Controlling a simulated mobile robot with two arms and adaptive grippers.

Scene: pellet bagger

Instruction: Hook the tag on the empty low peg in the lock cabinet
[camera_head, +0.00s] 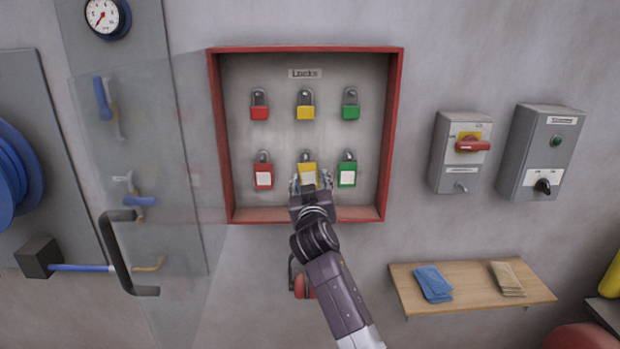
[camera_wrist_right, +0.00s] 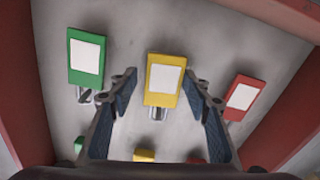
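The red-framed lock cabinet (camera_head: 213,130) on the wall has two rows of padlock-shaped items. In the low row, a red one (camera_head: 263,178), a yellow one (camera_head: 307,170) and a green one (camera_head: 347,176) carry white labels. My right gripper (camera_head: 310,182) is in front of the yellow one and partly hides it. In the wrist view, my right fingers (camera_wrist_right: 160,80) are apart, one on each side of the yellow tag (camera_wrist_right: 163,70), with narrow gaps visible. The green (camera_wrist_right: 86,55) and red (camera_wrist_right: 244,97) ones flank it. No empty low peg is visible. My left gripper is out of view.
Red, yellow and green padlocks (camera_head: 305,106) hang in the upper row. A clear door (camera_head: 160,190) with a black handle stands open at left. Two grey switch boxes (camera_head: 461,150) and a wooden shelf (camera_head: 470,291) are at right. Something red hangs below the cabinet.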

